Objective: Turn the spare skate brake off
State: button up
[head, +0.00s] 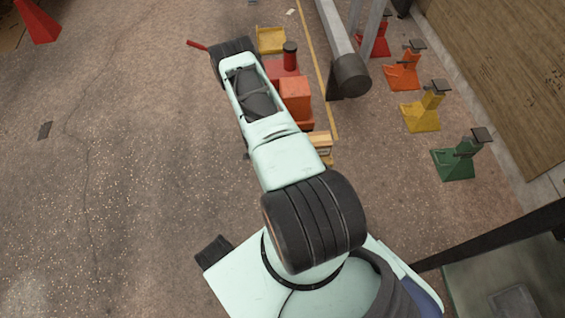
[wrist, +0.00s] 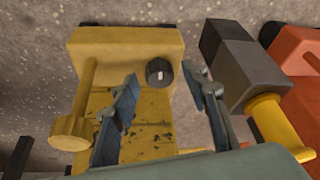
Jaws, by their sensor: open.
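In the wrist view a worn yellow skate body (wrist: 125,42) lies below my gripper. A round dark knob (wrist: 159,72) with a short pale mark sits on its right side; the mark runs roughly up and down in the picture. My gripper (wrist: 162,76) is open, with one finger left of the knob and one right of it. I cannot tell whether either finger touches the knob. A yellow post with a round end (wrist: 70,132) stands at the skate's left. In the head view my arm hides the gripper, and I cannot tell which yellow piece is this skate.
A dark grey block (wrist: 240,62) and an orange body (wrist: 298,55) stand close on the right in the wrist view. In the head view a grey beam (head: 348,75) and green (head: 458,160), yellow (head: 424,112) and orange (head: 403,72) stands are at right. The left floor is mostly clear.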

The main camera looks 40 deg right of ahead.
grip_shut()
jog(key=shift+m+g, duration=0.3)
jog(key=shift+m, duration=0.5)
grip_release()
jog(key=shift+w+r, duration=0.1)
jog(key=v, duration=1.1)
jog(key=shift+r, duration=0.4)
